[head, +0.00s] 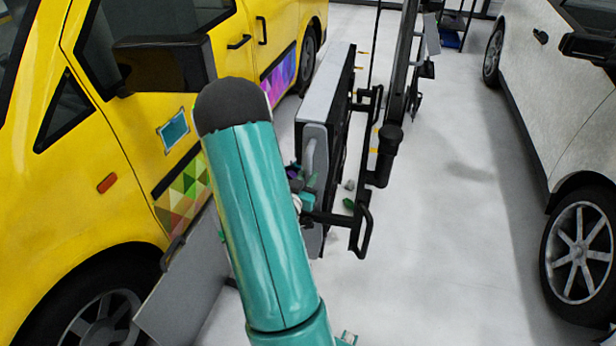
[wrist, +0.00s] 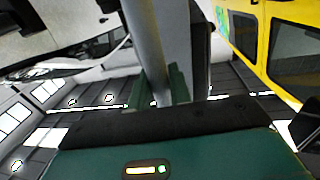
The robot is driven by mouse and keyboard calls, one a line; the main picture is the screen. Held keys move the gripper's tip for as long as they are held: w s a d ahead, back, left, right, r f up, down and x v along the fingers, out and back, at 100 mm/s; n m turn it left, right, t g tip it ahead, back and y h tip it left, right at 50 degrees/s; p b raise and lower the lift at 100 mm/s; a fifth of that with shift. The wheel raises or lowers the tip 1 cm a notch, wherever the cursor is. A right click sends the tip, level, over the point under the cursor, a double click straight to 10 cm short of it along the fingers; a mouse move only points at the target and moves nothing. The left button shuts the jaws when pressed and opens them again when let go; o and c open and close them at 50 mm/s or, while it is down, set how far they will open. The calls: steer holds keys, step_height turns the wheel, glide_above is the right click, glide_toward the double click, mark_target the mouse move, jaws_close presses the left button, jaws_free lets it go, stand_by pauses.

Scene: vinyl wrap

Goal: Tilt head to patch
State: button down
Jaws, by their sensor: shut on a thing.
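The head (head: 317,112) is a thick grey and black panel on a black stand, standing upright and edge-on, right of the van. My gripper (head: 308,186) is largely hidden behind my teal arm, at the head's near end. In the wrist view my gripper's green fingers (wrist: 160,88) are shut around a grey bar, the handle (wrist: 148,45). The handle (head: 308,155) also shows on the head's near end. The head and the patch are well apart.
The yellow van (head: 110,190) fills the left, with its black mirror (head: 165,62) jutting out near the patch. The black stand (head: 400,80) rises behind the head. A white car (head: 560,100) stands at the right. The floor (head: 440,230) between is clear.

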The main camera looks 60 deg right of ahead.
steer(key=shift+w+a+n, duration=0.1)
steer(key=shift+w+n, duration=0.3)
steer(key=shift+w, duration=0.3)
steer(key=c, duration=1.3)
jaws_free()
steer(key=shift+c, duration=0.2)
steer(key=a, duration=1.3)
steer(key=shift+s+a, duration=0.25)
steer(key=shift+a, duration=0.15)
steer(key=shift+f, duration=0.1)
